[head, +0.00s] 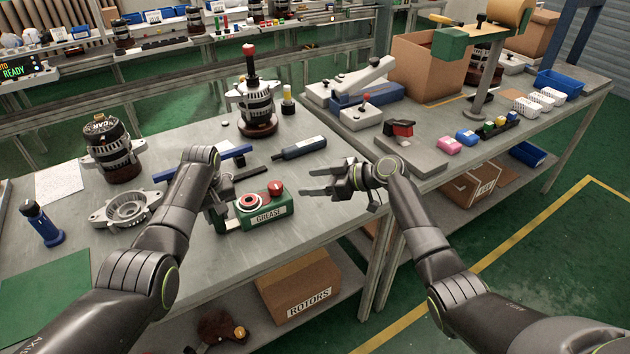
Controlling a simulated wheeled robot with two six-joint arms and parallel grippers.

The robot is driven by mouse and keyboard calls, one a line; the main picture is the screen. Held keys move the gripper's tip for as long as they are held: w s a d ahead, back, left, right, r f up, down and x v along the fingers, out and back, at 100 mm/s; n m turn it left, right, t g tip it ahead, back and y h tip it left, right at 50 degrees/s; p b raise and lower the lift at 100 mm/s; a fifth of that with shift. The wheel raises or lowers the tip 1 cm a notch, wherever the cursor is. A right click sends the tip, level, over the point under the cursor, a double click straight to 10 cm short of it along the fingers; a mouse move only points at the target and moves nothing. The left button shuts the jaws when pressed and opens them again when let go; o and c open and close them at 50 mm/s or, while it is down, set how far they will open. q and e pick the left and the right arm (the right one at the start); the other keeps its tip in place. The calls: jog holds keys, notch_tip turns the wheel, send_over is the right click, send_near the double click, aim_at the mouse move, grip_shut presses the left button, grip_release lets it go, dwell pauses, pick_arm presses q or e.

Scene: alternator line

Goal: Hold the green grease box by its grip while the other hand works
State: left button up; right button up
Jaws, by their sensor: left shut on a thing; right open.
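The green grease box (267,217) sits at the front edge of the grey workbench, with a white GREASE label on its front. A red knob and a red-rimmed round opening show on its top. My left gripper (221,212) is at the left end of the box and is shut on it; the grip itself is mostly hidden by my wrist. My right gripper (312,181) is open and empty, right of the box and apart from it, near the bench's right edge, its fingers pointing left.
An alternator (256,105) with a red-topped post and a black-topped one (113,150) stand behind. A housing (126,206), a dark cylindrical tool (299,148) and a blue bar (225,155) lie nearby. A blue-handled tool (41,223) stands left. A ROTORS carton (301,286) sits below.

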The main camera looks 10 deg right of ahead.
pick_arm(q)
jog(key=o, duration=1)
